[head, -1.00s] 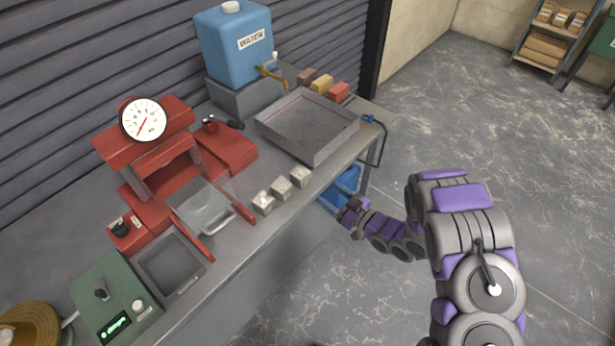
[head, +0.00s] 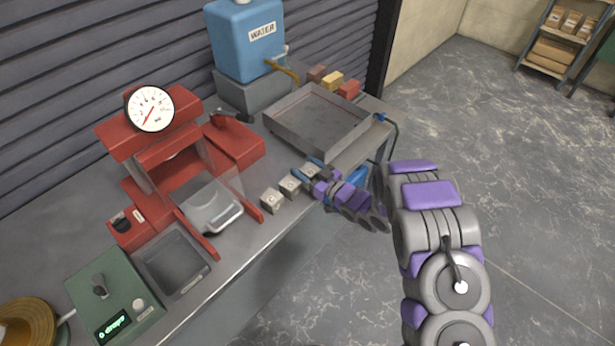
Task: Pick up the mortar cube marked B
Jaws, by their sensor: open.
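Three small grey mortar cubes stand in a row near the bench's front edge: the nearest cube (head: 271,198), the middle cube (head: 291,185) and the farthest cube (head: 311,170). Their top marks are too small to read surely, so I cannot tell which is B. My gripper (head: 309,174) is open, low over the bench at the farthest cube, with its fingers seeming to lie on either side of it. It partly hides that cube, and I cannot tell whether it touches it.
A red press with a dial (head: 151,109) stands left of the cubes, its clear guard (head: 213,200) close by. A grey metal tray (head: 318,119) lies behind the cubes. A blue water tank (head: 245,40) stands at the back. A green control box (head: 115,295) is at front left.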

